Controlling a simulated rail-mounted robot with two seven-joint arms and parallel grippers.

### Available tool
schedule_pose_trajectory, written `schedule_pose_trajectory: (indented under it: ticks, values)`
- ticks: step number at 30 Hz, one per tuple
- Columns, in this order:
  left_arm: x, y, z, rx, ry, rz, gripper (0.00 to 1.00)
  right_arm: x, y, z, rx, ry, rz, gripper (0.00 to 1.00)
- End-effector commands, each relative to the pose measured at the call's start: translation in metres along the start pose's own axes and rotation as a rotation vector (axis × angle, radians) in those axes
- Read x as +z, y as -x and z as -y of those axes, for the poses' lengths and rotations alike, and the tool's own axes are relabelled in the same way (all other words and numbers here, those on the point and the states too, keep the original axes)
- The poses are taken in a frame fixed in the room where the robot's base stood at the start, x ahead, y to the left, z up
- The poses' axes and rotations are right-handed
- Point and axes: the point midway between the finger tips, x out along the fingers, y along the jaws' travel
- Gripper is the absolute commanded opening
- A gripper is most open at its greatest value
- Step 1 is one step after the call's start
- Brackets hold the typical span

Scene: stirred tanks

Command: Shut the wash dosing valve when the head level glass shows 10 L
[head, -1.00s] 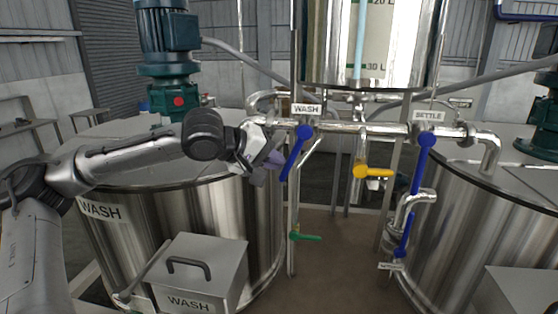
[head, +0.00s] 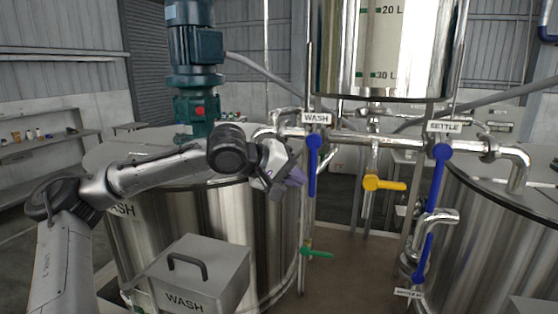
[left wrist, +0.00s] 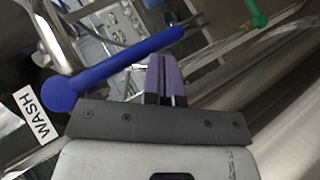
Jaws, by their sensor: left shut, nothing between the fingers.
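The wash dosing valve's blue handle (head: 313,168) hangs straight down below the WASH sign (head: 316,119). In the left wrist view the handle (left wrist: 115,72) runs obliquely above the fingers. My left gripper (head: 294,178), with purple fingers, is shut and empty just left of the handle; it also shows in the left wrist view (left wrist: 165,78). I cannot tell whether it touches the handle. The head level glass (head: 376,45) on the upper steel vessel shows the 20 L and 30 L marks. Its upper part is cut off and I cannot read a liquid level. My right gripper is out of view.
The SETTLE valve's blue handle (head: 438,180) hangs at the right. A yellow handle (head: 384,184) points right between them, and a green handle (head: 318,254) sits low. The wash tank (head: 235,240) stands below my left arm; the settle tank (head: 490,235) is at right.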

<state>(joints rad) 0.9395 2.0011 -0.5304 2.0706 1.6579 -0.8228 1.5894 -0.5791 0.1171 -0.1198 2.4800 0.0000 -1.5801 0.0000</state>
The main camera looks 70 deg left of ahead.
Motion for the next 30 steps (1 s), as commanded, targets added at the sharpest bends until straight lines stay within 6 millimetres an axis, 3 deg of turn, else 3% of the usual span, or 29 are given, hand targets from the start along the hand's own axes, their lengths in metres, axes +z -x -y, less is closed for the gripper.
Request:
schedule_pose_trajectory:
  ticks: [9, 14, 30]
  values:
    - [0.001, 0.000, 0.001, -0.001, 0.000, 0.002, 0.00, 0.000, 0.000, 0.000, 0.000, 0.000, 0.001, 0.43]
    - [0.000, 0.011, 0.000, 0.001, 0.000, -0.002, 0.00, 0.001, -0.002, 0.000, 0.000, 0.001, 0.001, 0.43]
    - [-0.001, 0.109, 0.001, 0.002, 0.000, -0.003, 0.00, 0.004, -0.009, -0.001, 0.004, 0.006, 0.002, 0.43]
